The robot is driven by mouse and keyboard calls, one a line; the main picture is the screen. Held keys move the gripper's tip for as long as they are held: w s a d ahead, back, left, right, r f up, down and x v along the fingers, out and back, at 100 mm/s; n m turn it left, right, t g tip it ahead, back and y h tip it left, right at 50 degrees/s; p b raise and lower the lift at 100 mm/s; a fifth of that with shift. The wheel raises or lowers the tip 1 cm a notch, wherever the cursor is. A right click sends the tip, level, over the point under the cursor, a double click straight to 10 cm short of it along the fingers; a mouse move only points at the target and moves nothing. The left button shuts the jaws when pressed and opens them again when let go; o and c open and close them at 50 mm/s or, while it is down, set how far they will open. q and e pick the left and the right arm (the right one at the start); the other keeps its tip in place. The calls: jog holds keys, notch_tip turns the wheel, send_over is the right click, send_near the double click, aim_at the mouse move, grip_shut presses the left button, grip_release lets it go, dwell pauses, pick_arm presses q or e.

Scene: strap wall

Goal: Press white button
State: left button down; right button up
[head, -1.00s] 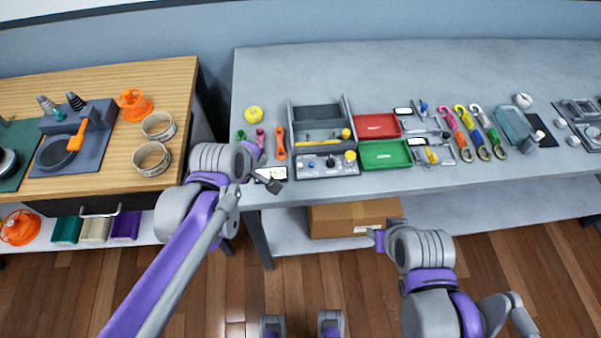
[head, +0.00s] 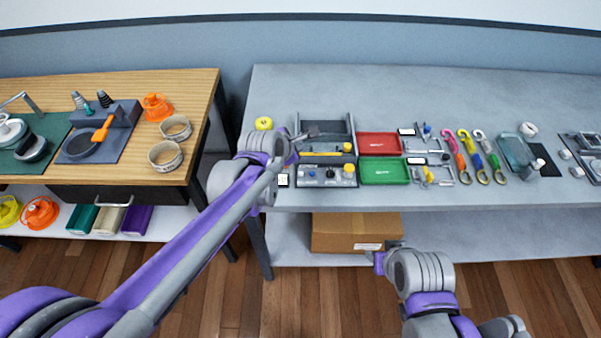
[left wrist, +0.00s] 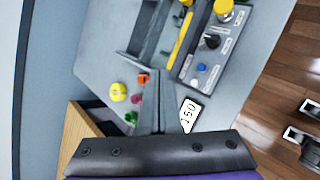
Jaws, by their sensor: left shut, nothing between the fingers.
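A grey control panel (head: 326,176) stands near the front edge of the grey table, with a blue button, a black knob and a yellow knob on it. The left wrist view also shows the panel (left wrist: 207,50), with the blue button (left wrist: 201,68), black knob (left wrist: 212,41) and yellow knob (left wrist: 223,12).
A red tray (head: 379,143) and a green tray (head: 384,171) lie right of the panel. A yellow round object (head: 264,123) lies behind my left wrist. A white display (left wrist: 188,113) sits beside the panel. A cardboard box (head: 340,234) is on the shelf below. Several hooks lie further right.

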pick_arm(q)
jog(key=shift+f, duration=0.1)
jog(key=b, duration=0.5)
send_over(301, 174)
jog(key=f, duration=0.7)
jog(key=shift+s+a+f, duration=0.3)
jog(key=shift+s+a, duration=0.05)
jog(key=shift+s, duration=0.05)
jog(key=shift+f, duration=0.5)
pick_arm(e)
notch_tip(301, 174, down, 7)
jog(key=s, duration=0.2)
pick_arm(q)
jog(key=shift+w+f, duration=0.1)
jog(key=shift+f, duration=0.05)
jog(key=shift+f+b, duration=0.25)
jog(key=shift+b, duration=0.2)
pick_arm(e)
jog(key=shift+s+f, duration=0.1)
jog(key=shift+f, duration=0.1)
